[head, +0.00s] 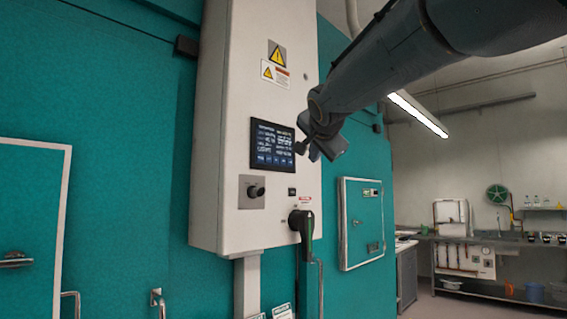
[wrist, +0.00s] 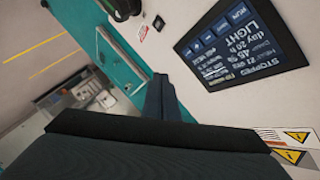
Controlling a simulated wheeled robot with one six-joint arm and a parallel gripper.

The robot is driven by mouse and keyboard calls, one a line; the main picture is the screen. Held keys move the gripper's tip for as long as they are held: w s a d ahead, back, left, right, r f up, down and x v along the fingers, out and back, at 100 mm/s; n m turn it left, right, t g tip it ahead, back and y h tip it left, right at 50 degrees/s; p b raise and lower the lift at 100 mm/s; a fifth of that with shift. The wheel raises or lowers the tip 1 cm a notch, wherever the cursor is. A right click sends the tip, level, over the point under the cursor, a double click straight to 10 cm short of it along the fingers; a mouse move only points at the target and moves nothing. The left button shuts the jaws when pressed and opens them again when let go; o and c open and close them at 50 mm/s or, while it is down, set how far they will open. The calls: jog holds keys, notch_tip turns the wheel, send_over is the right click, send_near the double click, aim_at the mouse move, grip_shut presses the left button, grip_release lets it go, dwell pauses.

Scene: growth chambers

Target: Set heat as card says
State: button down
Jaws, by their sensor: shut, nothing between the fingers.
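A white control cabinet (head: 225,120) on a teal wall carries a dark touchscreen (head: 272,145) with rows of light text and a row of blue buttons along its bottom. In the wrist view the screen (wrist: 240,48) is rotated; "STOPPED", "LIGHT" and "day 20 h" can be read, other lines are too small. No card is readable.
Small signs (head: 282,311) are cut off at the bottom edge. A white-framed teal hatch (head: 362,222) is right of the cabinet, and a white-framed door (head: 30,235) is at left. A workbench (head: 490,238) stands far right, with open floor before it.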

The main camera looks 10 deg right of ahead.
aim_at(283, 161)
jog(key=shift+s+d+m, duration=0.1)
jog(key=shift+m, duration=0.5)
jog(key=shift+w+a+b, duration=0.15)
jog(key=shift+w+a, duration=0.75)
jog(key=shift+w, duration=0.3)
jog(key=shift+w+a+b, duration=0.1)
jog(key=shift+w+a, duration=0.75)
jog(key=shift+w, duration=0.3)
jog(key=shift+w+a+b, duration=0.15)
jog(key=shift+w+a, duration=0.75)
jog(key=shift+w, duration=0.3)
jog(key=shift+w, duration=0.1)
jog(key=shift+w+a+b, duration=0.2)
jog(key=shift+w+b, duration=0.05)
jog(key=shift+b, duration=0.3)
